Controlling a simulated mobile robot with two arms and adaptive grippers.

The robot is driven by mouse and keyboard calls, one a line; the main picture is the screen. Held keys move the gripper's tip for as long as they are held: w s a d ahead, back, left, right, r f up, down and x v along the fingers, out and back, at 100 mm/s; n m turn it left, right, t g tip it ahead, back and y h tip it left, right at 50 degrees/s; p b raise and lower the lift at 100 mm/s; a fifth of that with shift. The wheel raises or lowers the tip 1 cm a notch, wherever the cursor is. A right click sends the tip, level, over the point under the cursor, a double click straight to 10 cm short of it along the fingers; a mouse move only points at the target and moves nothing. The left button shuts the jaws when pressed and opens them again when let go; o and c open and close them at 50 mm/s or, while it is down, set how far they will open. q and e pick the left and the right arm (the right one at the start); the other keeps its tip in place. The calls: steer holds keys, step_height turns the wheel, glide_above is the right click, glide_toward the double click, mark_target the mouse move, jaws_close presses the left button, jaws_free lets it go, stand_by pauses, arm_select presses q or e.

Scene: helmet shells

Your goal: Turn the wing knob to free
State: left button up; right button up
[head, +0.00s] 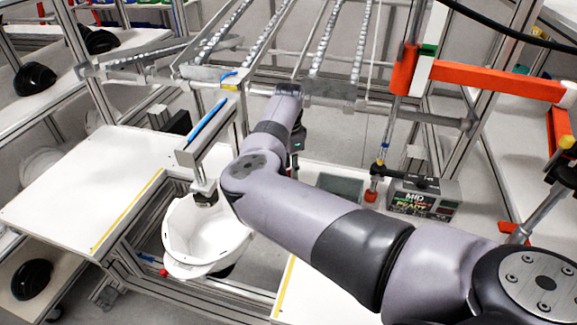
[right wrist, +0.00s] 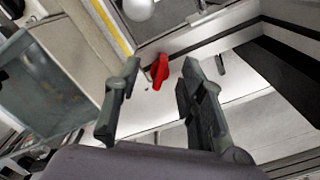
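The red wing knob (right wrist: 159,71) shows in the right wrist view, on the edge of a white surface beside a metal rail. My right gripper (right wrist: 161,64) is open, its two dark fingers on either side of the knob in the picture. I see no contact, and cannot tell how far the knob lies beyond the fingertips. In the head view my right gripper (head: 297,140) is mostly hidden behind my arm, and I cannot make out this knob for sure. My left gripper is not in view.
A white helmet shell (head: 205,238) hangs under a metal holder (head: 208,140) between white tables with yellow edge strips. A labelled device box (head: 424,198) and a grey tray (head: 340,187) stand right. Rails cross above.

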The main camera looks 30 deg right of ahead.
jaws_close()
stand_by(0.4)
steer(key=shift+r, duration=0.1)
